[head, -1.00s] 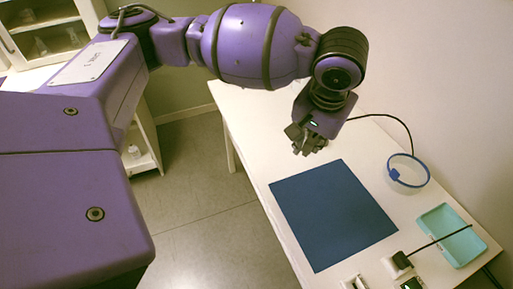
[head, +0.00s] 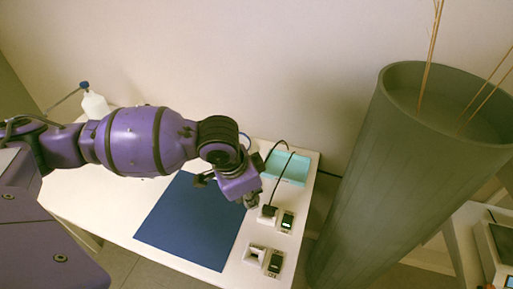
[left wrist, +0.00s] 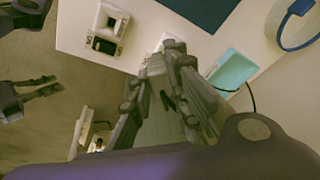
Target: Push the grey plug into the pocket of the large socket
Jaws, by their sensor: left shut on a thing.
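My left gripper (head: 251,203) is shut, its tips low over the table's right part, beside the black plug (head: 268,211) on one socket unit (head: 286,222). In the left wrist view its fingers (left wrist: 168,52) close around a small grey thing, likely the grey plug; its outline is hard to separate from the fingers. The other socket unit, with an empty square pocket (head: 256,252) and a black switch, sits nearer the front edge. It also shows in the left wrist view (left wrist: 120,29). Which socket is larger I cannot tell. My right gripper (left wrist: 48,86) is at the left of the wrist view, fingers apart.
A blue mat (head: 190,225) lies left of the sockets. A turquoise tray (head: 290,168) lies behind them, with a black cable across it. A tall grey cylinder (head: 400,190) holding sticks stands right of the table. A white bottle (head: 95,105) stands far left.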

